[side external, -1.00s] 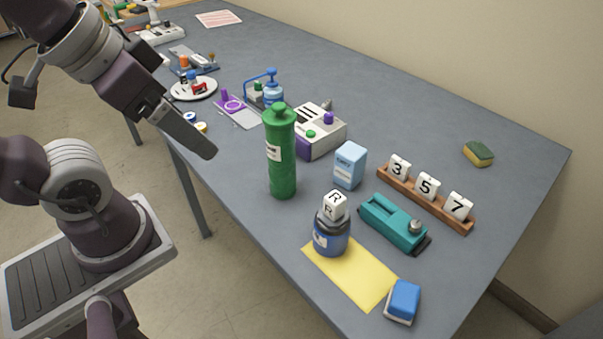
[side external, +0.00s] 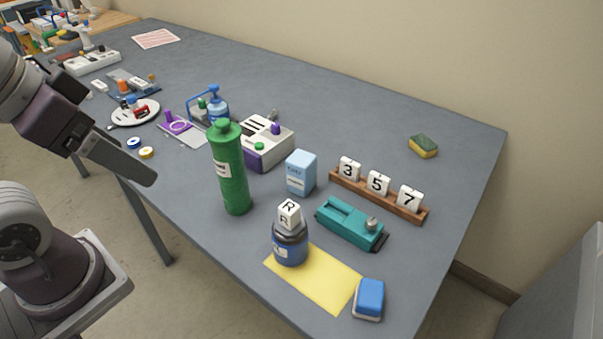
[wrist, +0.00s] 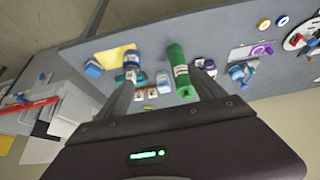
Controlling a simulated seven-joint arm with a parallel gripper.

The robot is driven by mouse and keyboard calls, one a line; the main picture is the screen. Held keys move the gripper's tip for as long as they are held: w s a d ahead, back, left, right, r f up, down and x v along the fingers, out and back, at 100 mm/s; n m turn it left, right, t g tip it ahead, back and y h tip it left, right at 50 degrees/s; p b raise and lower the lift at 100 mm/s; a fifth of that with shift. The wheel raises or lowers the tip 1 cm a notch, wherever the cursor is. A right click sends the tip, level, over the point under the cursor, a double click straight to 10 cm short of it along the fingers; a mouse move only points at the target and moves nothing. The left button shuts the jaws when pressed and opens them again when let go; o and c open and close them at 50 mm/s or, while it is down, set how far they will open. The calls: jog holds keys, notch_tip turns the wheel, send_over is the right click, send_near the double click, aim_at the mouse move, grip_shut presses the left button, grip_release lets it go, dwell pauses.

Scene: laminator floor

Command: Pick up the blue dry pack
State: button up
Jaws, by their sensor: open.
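The blue dry pack (side external: 301,173) is a small light-blue upright box with a pale label, standing on the grey table behind and right of the green cylinder (side external: 230,172). In the wrist view, a light-blue shape (wrist: 163,82) between the fingers, beside the green cylinder, looks like the pack; it is small there. My gripper (side external: 142,173) is at the left, above the table's front edge, well apart from the pack. The wrist view shows its two fingers (wrist: 163,78) spread with nothing held between them.
A dark blue bottle (side external: 291,246) topped by a letter cube stands on a yellow sheet (side external: 330,282). A teal device (side external: 350,224), a wooden rack (side external: 385,199) with number tiles and a white-and-purple box (side external: 268,148) surround the pack. The table's back right is mostly clear, apart from a sponge (side external: 423,146).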

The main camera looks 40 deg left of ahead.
notch_tip(320, 180, up, 6)
jog(key=f, duration=0.1)
jog(key=n+t+y, duration=0.2)
jog(key=t, duration=0.6)
send_over(307, 156)
jog(key=s, duration=0.5)
notch_tip(307, 156, down, 3)
notch_tip(307, 156, down, 23)
jog(key=shift+w+d, duration=0.1)
jog(key=shift+d, duration=0.05)
jog(key=x, duration=0.7)
jog(key=shift+a+f, duration=0.1)
jog(key=shift+a, duration=0.15)
grip_shut()
